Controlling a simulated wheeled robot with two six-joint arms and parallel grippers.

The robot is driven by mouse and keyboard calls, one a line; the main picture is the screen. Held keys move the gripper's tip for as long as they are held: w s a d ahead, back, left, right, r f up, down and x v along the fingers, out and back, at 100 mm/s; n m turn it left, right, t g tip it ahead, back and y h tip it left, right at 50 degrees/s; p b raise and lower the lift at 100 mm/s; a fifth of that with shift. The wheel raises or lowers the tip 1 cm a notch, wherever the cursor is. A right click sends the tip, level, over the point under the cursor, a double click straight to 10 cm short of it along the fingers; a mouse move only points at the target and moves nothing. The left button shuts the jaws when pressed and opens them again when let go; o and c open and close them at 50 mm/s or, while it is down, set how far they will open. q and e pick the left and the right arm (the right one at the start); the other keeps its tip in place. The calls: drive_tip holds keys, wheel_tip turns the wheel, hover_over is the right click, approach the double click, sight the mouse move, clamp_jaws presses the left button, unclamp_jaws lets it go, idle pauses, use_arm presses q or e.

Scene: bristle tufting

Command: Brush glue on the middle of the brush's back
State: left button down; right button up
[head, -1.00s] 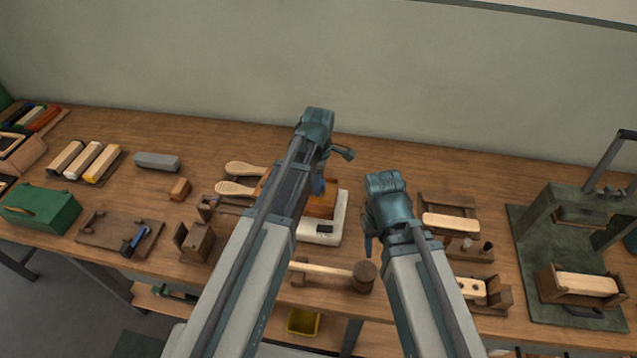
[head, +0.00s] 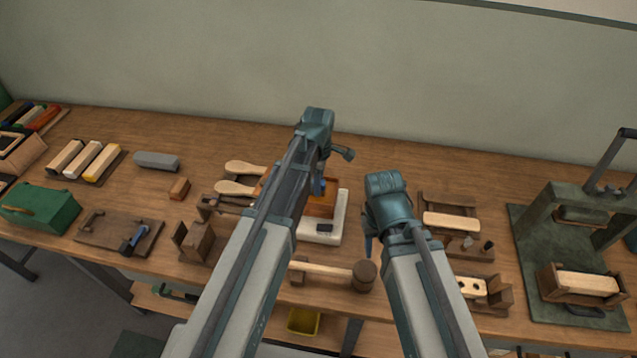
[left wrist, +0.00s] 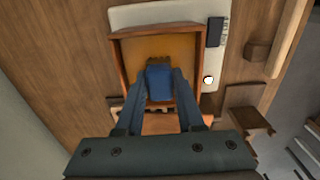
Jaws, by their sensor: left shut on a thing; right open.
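My left gripper (left wrist: 158,88) is shut on a blue-handled glue brush (left wrist: 159,80) with a short brown tip. It holds the brush over a wooden tray (left wrist: 118,70) with an amber floor; I cannot tell whether the tip touches it. The tray (head: 326,211) sits on a white scale (head: 338,225), and my left arm hides part of both. My right gripper (head: 369,243) is open and empty, right of the scale. A pale wooden block (head: 450,222) lies in a wooden holder at the right; I cannot tell if it is the brush back meant.
A mallet (head: 364,276) lies at the front edge. A block with holes (head: 472,288) is at the front right. A green press (head: 570,210) stands far right. Two wooden paddles (head: 236,188) lie left of the tray. The table's back strip is clear.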

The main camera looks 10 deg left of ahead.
use_arm(q)
drive_tip(key=shift+s, duration=0.1)
idle(0.4)
wheel_tip(320, 180, up, 7)
drive_tip(key=p, duration=0.7)
drive_tip(key=shift+d, duration=0.1)
idle(0.9)
